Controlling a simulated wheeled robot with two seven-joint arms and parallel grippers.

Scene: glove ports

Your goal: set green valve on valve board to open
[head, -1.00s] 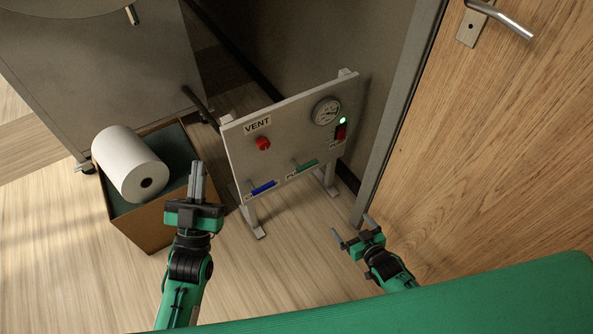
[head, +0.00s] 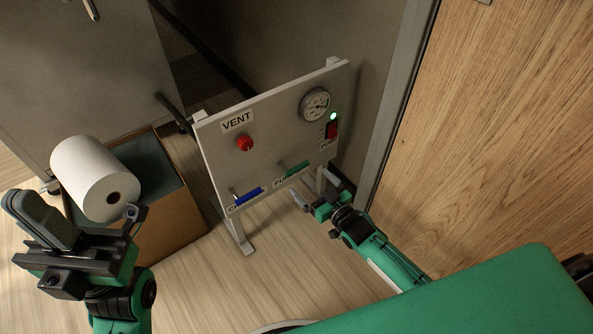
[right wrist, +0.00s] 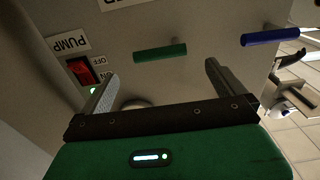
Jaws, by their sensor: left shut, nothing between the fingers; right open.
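The valve board (head: 270,110) is a pale upright panel on feet. Its green valve handle (head: 296,169) lies along the lower part, right of the blue handle (head: 248,196). My right gripper (head: 318,189) is open and empty, just below and in front of the green handle. In the right wrist view the green handle (right wrist: 160,52) lies crosswise ahead of the open fingers (right wrist: 161,74), apart from them. The blue handle (right wrist: 270,37) is further right there. My left gripper (head: 28,208) is shut and empty at the far left, well away from the board.
The board also bears a red VENT knob (head: 244,143), a gauge (head: 315,103) and a red PUMP switch (head: 332,130) beside a lit green lamp (head: 333,116). A box (head: 180,205) with a white roll (head: 88,175) stands left. A wooden door (head: 490,130) is at right.

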